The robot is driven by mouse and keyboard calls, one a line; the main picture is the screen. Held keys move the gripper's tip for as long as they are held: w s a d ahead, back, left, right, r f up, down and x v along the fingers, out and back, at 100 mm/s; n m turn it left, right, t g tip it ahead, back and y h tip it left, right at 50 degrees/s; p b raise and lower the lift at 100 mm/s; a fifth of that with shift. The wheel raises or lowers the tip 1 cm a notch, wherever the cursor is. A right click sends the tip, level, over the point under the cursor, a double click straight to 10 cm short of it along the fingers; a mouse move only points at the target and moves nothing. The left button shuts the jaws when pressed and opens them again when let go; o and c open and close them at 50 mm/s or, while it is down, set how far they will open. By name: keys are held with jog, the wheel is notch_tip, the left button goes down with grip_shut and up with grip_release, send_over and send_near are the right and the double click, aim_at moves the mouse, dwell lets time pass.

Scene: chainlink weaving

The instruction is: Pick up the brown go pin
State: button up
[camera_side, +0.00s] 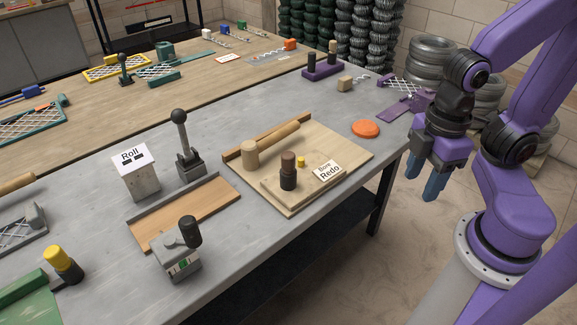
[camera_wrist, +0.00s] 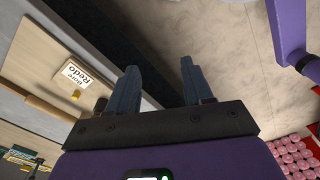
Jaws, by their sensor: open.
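A brown pin with a darker lower part (camera_side: 288,171) stands upright on the small raised wooden board, left of the "Bore Redo" label. In the wrist view a brown end (camera_wrist: 100,105) shows at the left finger's edge, its rest hidden. My gripper (camera_side: 425,176) is to the right of the table, clear of its edge and well away from the pin. Its two blue fingers are apart with nothing between them, as the wrist view (camera_wrist: 160,67) also shows.
A wooden mallet (camera_side: 272,143), small yellow peg (camera_side: 301,161) and "Bore Redo" label (camera_side: 329,172) are around the pin. An orange disc (camera_side: 366,129) lies between board and gripper. A purple block (camera_side: 322,69) holds two more pins. A grey lever (camera_side: 183,145) stands left.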

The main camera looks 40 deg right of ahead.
jog(key=shift+o, duration=0.6)
jog(key=shift+a, duration=0.1)
